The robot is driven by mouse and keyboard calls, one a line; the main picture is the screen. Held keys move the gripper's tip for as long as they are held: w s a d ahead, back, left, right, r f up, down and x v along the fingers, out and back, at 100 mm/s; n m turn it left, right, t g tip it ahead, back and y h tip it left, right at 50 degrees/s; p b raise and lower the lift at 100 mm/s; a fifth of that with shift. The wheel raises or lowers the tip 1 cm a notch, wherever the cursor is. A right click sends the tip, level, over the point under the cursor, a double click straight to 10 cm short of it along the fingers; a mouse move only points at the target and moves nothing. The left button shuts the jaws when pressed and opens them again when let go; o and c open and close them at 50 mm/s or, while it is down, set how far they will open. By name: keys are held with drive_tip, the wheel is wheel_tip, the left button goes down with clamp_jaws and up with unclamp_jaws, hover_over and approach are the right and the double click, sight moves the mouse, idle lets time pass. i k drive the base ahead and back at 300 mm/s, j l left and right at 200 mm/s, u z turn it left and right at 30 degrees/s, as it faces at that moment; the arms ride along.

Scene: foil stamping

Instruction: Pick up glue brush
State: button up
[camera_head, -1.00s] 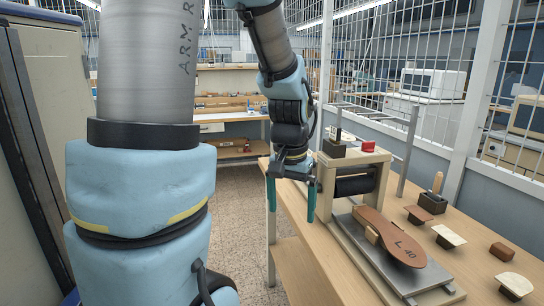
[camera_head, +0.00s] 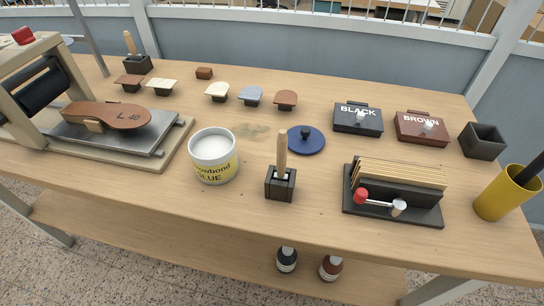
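A brush with a pale wooden handle (camera_head: 281,150) stands upright in a black block holder (camera_head: 281,188) near the front middle of the table. Its lower end is hidden in the holder. An open glue tub (camera_head: 214,158), white inside with a yellow label reading "GLUE", stands just left of it. A second wooden handle (camera_head: 129,42) stands in another dark block (camera_head: 136,64) at the back left; I cannot tell what tool it is. My gripper is not in the current view.
A blue round lid (camera_head: 306,140) with a knob lies behind the brush. A black rack (camera_head: 400,213) of wooden strips stands to its right, with a yellow cup (camera_head: 500,195) beyond. The press (camera_head: 70,70) fills the left. Bare table (camera_head: 240,220) lies in front of the tub.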

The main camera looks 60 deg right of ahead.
sight(282, 137)
drive_tip(key=k+l, duration=0.2)
drive_tip(key=k, duration=0.3)
drive_tip(key=k+l+u, duration=0.1)
drive_tip(key=k+l, duration=0.15)
drive_tip(key=k, duration=0.25)
drive_tip(key=k+l, duration=0.15)
drive_tip(key=k, duration=0.4)
